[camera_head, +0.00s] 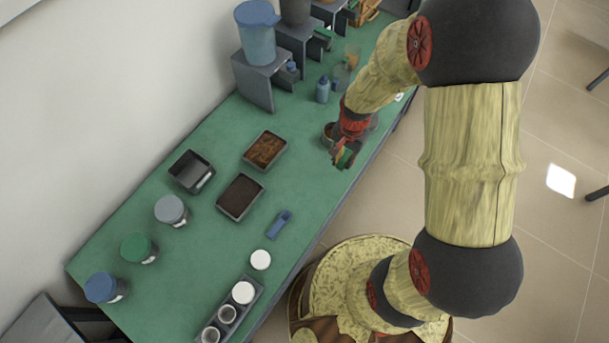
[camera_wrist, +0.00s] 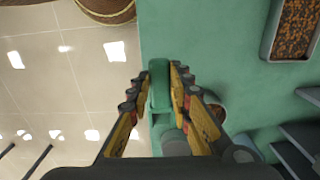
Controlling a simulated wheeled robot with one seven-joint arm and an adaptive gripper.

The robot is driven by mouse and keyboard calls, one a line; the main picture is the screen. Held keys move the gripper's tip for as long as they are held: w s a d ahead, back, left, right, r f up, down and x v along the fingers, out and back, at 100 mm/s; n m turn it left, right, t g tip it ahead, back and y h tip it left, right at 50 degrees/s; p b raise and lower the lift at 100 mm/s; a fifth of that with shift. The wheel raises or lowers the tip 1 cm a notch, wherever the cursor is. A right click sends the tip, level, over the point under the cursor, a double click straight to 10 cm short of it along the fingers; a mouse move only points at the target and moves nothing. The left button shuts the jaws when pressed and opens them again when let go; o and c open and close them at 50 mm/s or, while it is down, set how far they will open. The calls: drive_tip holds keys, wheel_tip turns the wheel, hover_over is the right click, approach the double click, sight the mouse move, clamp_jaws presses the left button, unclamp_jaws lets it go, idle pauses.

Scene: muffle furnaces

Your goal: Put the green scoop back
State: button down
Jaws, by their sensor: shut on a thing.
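My gripper (camera_head: 343,155) is over the right-hand edge of the green table, pointing down. In the wrist view, its fingers (camera_wrist: 157,88) are closed around the green scoop (camera_wrist: 159,72). The scoop's long green part lies between the two fingers, near the table's edge in that view. In the head view only a small green piece of the scoop (camera_head: 346,157) shows at the fingertips; the rest is hidden by the gripper. I cannot tell whether the scoop touches the table.
A bowl with brown contents (camera_wrist: 215,108) is close beside my gripper. A blue scoop (camera_head: 279,224) lies on the table (camera_head: 215,245). Trays (camera_head: 265,150), lidded jars (camera_head: 138,248) and a cup holder (camera_head: 262,300) stand further left and front. Dispensers on grey stands (camera_head: 258,85) are at the back.

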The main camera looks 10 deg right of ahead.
approach(301, 183)
drive_tip(key=d+r, duration=0.2)
drive_tip(key=d, duration=0.3)
drive_tip(key=a+f+b, duration=0.1)
drive_tip(key=a+f, duration=0.2)
drive_tip(key=shift+a+f, duration=0.25)
drive_tip(key=shift+f, duration=0.1)
drive_tip(key=shift+a+f, duration=0.5)
drive_tip(key=shift+f, duration=0.1)
drive_tip(key=shift+a+f, duration=0.15)
drive_tip(key=shift+f, duration=0.75)
drive_tip(key=shift+a+f, duration=0.1)
drive_tip(key=shift+f, duration=0.75)
drive_tip(key=shift+f+b, duration=0.1)
drive_tip(key=shift+b, duration=0.2)
drive_tip(key=c, duration=1.6)
unclamp_jaws()
wheel_tip(301, 183, up, 12)
drive_tip(key=shift+d+r+p, duration=0.1)
drive_tip(key=shift+r+p, duration=0.05)
drive_tip(key=shift+p, duration=0.6)
